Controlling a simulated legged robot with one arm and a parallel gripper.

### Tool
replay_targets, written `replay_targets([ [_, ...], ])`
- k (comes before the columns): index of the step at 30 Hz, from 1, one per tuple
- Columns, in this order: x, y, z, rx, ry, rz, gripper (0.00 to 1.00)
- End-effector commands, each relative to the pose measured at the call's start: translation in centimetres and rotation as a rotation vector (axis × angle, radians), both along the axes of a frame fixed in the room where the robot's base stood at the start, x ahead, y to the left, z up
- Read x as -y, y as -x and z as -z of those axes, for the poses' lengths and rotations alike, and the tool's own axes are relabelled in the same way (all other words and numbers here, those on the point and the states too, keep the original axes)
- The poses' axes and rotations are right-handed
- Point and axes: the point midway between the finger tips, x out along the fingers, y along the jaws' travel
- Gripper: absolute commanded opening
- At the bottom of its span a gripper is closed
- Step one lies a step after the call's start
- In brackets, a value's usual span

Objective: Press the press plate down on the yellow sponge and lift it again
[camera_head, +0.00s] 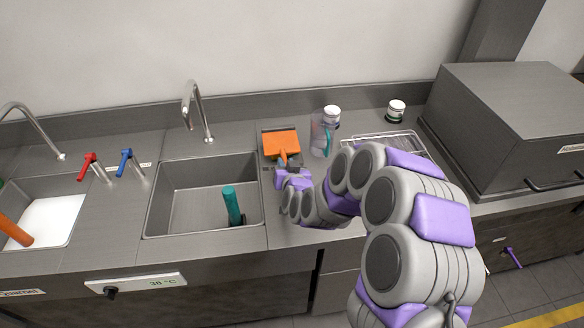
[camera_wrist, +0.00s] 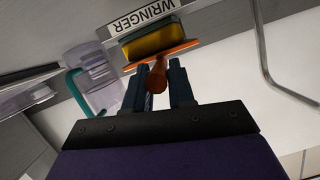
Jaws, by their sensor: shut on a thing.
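The orange press plate (camera_head: 281,142) is over the dark wringer (camera_head: 266,160) behind the counter's middle. My gripper (camera_head: 284,168) is just in front of it. In the wrist view my gripper (camera_wrist: 158,82) is shut on the plate's orange handle (camera_wrist: 157,78), and the plate (camera_wrist: 178,52) lies beyond the fingertips. The yellow sponge (camera_wrist: 152,41) shows there right against the plate's far side, beside the label reading WRINGER (camera_wrist: 142,17). I cannot tell whether plate and sponge touch. In the head view the plate hides the sponge.
A wire rack (camera_head: 388,141) and a small jar (camera_head: 396,111) are further right. A sink (camera_head: 185,205) holding a teal-handled tool (camera_head: 231,204) lies to the left, with a tap (camera_head: 197,112) behind.

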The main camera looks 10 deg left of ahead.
Motion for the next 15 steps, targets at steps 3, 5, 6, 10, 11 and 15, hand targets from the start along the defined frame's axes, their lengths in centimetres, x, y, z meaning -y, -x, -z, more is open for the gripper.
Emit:
replay_targets([
  [3,-0.15,0.41,1.32,-0.019,0.006,-0.006,0.00],
  [5,-0.14,0.41,1.38,-0.020,0.007,-0.006,0.00],
  [6,-0.13,0.40,1.38,-0.020,0.007,-0.005,0.00],
  [10,-0.04,0.38,1.35,-0.020,0.007,-0.005,0.00],
  [11,-0.02,0.36,1.32,-0.019,0.007,-0.005,0.00],
  [15,0.05,0.28,1.18,-0.017,0.005,-0.004,0.27],
])
